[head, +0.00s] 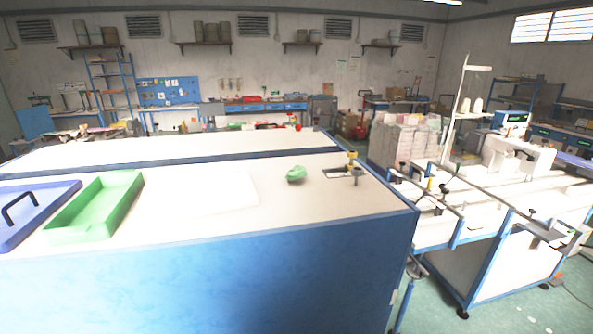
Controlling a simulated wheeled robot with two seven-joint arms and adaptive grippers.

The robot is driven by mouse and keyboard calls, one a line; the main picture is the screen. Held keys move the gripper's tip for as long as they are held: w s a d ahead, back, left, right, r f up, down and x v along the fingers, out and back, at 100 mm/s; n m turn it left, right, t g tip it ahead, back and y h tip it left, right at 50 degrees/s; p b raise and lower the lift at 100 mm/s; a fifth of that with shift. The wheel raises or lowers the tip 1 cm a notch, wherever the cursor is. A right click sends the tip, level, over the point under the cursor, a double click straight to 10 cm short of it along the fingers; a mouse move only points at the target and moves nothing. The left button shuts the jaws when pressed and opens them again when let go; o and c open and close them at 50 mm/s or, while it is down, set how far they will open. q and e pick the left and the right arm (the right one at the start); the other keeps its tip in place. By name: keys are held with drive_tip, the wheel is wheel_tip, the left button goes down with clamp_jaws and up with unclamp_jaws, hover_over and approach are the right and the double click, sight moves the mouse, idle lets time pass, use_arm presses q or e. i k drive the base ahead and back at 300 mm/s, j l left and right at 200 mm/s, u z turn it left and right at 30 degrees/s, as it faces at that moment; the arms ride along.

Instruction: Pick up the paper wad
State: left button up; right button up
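A small crumpled green wad (296,174), which looks like the paper wad, lies on the pale top of the worktable (300,208), right of the middle. It lies apart from the things around it. Neither of my grippers shows in the head view, so I cannot see where they are or whether they hold anything.
A green tray (97,232) and a blue tray (30,238) with a black handle stand at the table's left. A white sheet (215,193) lies left of the wad. A sewing machine (520,150) is at right.

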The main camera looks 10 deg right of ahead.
sight(298, 172)
drive_tip(key=i+l+z, duration=0.35)
drive_tip(key=i+l, duration=0.3)
drive_tip(key=i, duration=0.15)
